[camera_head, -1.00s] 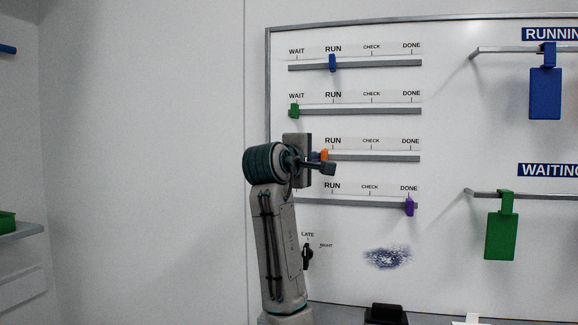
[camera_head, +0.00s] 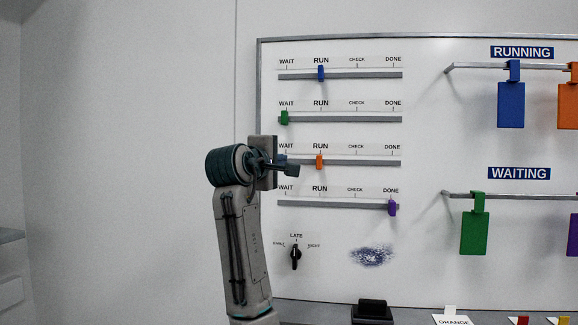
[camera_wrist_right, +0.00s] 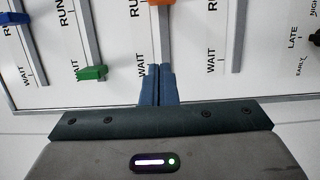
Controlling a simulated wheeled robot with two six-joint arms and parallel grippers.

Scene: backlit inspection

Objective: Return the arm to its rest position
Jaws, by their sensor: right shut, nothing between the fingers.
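My right gripper (camera_head: 281,159) is in front of the left end of the third rail (camera_head: 365,162) in the head view. Its blue fingers (camera_wrist_right: 157,86) are shut together and empty in the right wrist view. The orange slider (camera_head: 319,161) sits on that rail under RUN, to the right of the fingertips and apart from them. It also shows at the top edge of the right wrist view (camera_wrist_right: 160,3). My right arm (camera_head: 242,245) stands up from the bottom of the head view, bent at the wrist toward the board. My left gripper is out of view.
The whiteboard (camera_head: 425,140) carries a blue slider (camera_head: 321,74) at RUN, a green slider (camera_head: 284,118) at WAIT and a purple slider (camera_head: 393,208) at DONE. A black knob (camera_head: 296,256) sits below. Coloured tags hang at right. Bare wall lies left of the arm.

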